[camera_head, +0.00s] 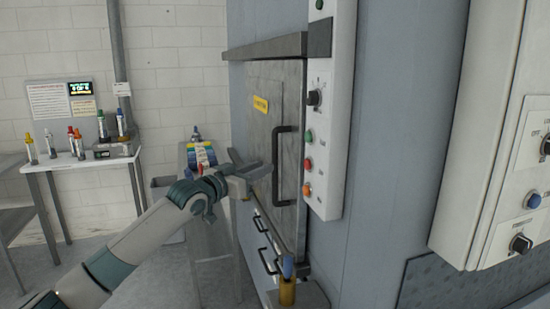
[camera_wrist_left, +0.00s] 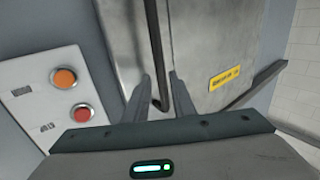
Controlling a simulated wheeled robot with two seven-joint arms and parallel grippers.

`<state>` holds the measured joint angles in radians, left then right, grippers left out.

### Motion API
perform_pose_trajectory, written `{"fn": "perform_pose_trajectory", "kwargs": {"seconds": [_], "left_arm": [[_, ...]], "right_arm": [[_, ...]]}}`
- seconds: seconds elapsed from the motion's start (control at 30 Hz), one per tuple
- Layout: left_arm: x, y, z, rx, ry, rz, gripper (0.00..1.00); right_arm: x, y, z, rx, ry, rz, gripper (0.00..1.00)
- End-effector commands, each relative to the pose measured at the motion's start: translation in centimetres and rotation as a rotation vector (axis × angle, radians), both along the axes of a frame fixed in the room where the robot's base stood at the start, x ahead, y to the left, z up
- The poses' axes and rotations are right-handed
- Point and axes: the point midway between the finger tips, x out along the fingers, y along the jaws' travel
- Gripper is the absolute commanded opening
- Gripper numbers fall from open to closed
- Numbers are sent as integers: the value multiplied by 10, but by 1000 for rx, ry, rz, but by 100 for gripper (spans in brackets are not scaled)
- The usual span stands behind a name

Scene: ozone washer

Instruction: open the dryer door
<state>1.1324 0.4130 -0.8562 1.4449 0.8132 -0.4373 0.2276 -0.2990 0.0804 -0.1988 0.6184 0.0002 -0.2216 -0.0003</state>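The dryer door (camera_head: 258,125) is a grey metal panel with a yellow label, and it looks closed in its frame. Its dark vertical bar handle (camera_head: 278,165) is on the door's right side. My left gripper (camera_head: 262,170) is in front of the door, just left of the handle in the head view. In the left wrist view, the two fingers of the gripper (camera_wrist_left: 160,84) are apart, and the handle (camera_wrist_left: 156,50) appears between or just beyond their tips. I cannot tell if they touch it. My right gripper is not in view.
A control panel (camera_head: 331,110) with a knob and coloured buttons is right of the door. Lower handles (camera_head: 264,230) and a post with a blue top (camera_head: 288,268) are below. A white control box (camera_head: 500,140) is at far right. A table with bottles (camera_head: 80,162) stands at left.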

Motion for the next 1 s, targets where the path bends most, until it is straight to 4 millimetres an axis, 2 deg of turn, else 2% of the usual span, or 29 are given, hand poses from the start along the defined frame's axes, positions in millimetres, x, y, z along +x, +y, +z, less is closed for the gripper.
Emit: {"fn": "perform_pose_trajectory", "kwargs": {"seconds": [0.3, 0.5, 1.0], "left_arm": [[36, -28, 3, 1, -1, 2, 23], [50, -40, 1, 1, 0, -1, 23], [57, -44, 0, 1, -2, 1, 23]], "right_arm": [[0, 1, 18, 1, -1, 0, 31], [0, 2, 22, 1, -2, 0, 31], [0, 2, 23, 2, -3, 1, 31]]}}
